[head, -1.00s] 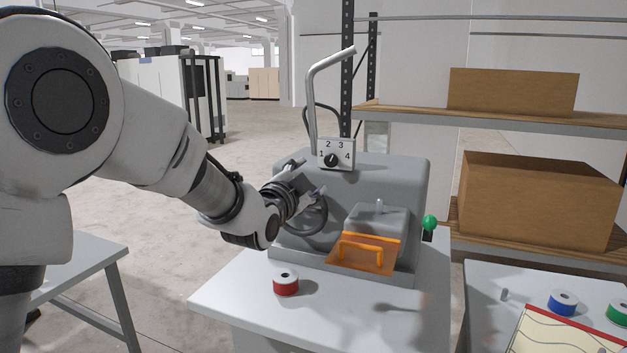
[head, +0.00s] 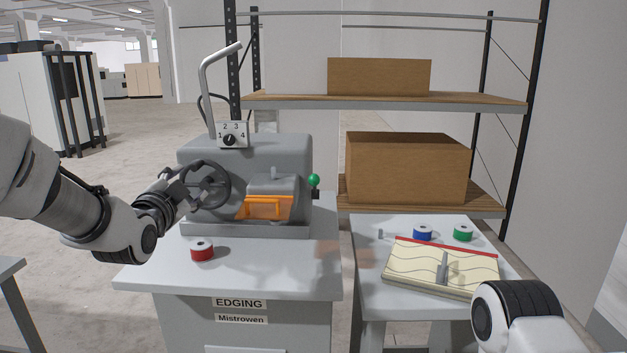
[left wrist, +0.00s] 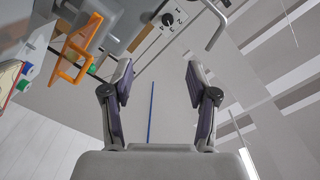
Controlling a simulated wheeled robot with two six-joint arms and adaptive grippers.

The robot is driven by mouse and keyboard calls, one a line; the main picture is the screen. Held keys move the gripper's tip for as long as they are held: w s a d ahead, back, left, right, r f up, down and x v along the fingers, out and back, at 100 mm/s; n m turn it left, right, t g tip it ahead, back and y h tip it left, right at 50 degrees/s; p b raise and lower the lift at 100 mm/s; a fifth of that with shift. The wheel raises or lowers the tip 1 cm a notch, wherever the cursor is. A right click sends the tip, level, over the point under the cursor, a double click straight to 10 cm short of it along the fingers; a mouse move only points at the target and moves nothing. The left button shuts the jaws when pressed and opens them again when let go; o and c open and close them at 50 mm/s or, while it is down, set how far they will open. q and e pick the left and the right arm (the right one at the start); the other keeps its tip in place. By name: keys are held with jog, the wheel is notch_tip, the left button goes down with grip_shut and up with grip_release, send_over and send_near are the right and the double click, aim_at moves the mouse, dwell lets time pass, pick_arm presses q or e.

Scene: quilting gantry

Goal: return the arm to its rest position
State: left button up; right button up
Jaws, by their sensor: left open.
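My left arm comes in from the left in the head view. Its gripper (head: 190,182) is at the left side of the grey edging machine (head: 285,152), by the dark handwheel (head: 213,186). In the left wrist view the two fingers (left wrist: 159,82) are spread apart with nothing between them. Whether a finger touches the wheel I cannot tell. A white and black part of my right arm shows at the lower right of the head view; its gripper is not clearly visible.
The machine has a numbered dial (head: 230,139), an orange guard (head: 264,208) and a green knob (head: 314,180). A red spool (head: 202,251) stands in front. At right, a table holds a quilted panel (head: 415,268), a blue spool (head: 423,233) and a green spool (head: 463,233). Behind are shelves with boxes.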

pick_arm(q)
notch_tip(320, 180, down, 11)
jog(key=w+g, duration=0.2)
jog(key=s+f+n+g, duration=0.1)
jog(key=s+f+g, duration=0.3)
jog(key=f, duration=0.9)
jog(key=s+f+g, duration=0.2)
jog(key=s+f, duration=0.3)
jog(key=f, duration=0.9)
jog(key=s+f+n+g, duration=0.1)
jog(key=s+f+g, duration=0.2)
jog(key=s+f, duration=0.75)
jog(key=s+f+n+g, duration=0.3)
jog(key=s+n, duration=0.1)
jog(key=s, duration=0.8)
jog(key=s+f+n+g, duration=0.3)
jog(key=s+f+n, duration=0.1)
jog(key=s, duration=0.9)
jog(key=shift+a+n+g, duration=0.4)
